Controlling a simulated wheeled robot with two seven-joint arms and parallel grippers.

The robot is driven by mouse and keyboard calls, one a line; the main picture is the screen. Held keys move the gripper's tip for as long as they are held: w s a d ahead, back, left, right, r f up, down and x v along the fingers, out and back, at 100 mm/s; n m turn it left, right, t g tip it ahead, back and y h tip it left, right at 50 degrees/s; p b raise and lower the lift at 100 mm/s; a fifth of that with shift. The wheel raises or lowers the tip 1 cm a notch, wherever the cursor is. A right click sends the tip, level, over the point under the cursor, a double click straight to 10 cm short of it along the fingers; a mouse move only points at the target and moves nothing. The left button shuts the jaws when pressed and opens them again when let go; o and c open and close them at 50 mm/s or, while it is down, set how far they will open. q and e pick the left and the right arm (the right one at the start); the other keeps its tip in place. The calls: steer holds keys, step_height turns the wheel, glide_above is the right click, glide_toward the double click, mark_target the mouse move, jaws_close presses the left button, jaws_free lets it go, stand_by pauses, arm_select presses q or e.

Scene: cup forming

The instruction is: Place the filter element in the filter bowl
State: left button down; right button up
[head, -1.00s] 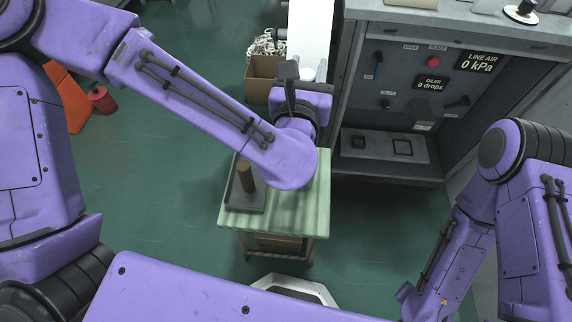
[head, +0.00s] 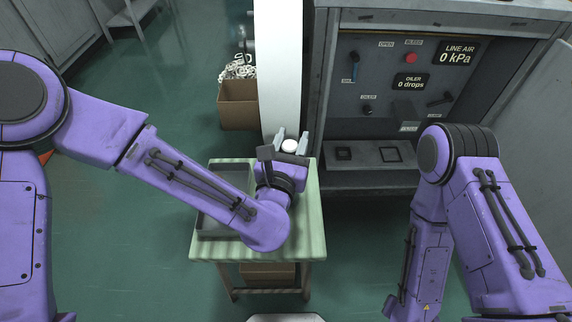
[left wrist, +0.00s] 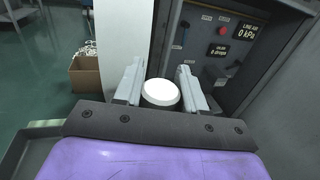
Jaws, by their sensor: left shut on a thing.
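My left gripper (head: 290,143) is shut on a white round-topped piece (left wrist: 161,93), which sits between its two grey fingers in the left wrist view. Only its flat white end and short side show, so I cannot tell whether it is the filter element. It also shows in the head view (head: 290,146), over the back edge of the bench. A grey tray (head: 201,225) lies on the bench, partly hidden by my left arm. I cannot make out the filter bowl. My right arm is at the right, its gripper outside the view.
The pale green bench (head: 310,225) has bare top to the right of my arm. A grey cabinet with an air panel (head: 430,75) stands behind right. A cardboard box (head: 238,108) holds a chain, left of a white column (head: 278,60).

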arm_select(q)
step_height(320, 180, down, 6)
steer(key=shift+b, duration=0.65)
steer(key=shift+f, duration=0.2)
steer(key=c, duration=0.6)
jaws_free()
steer(key=shift+r, duration=0.1)
steer(key=shift+c, duration=0.2)
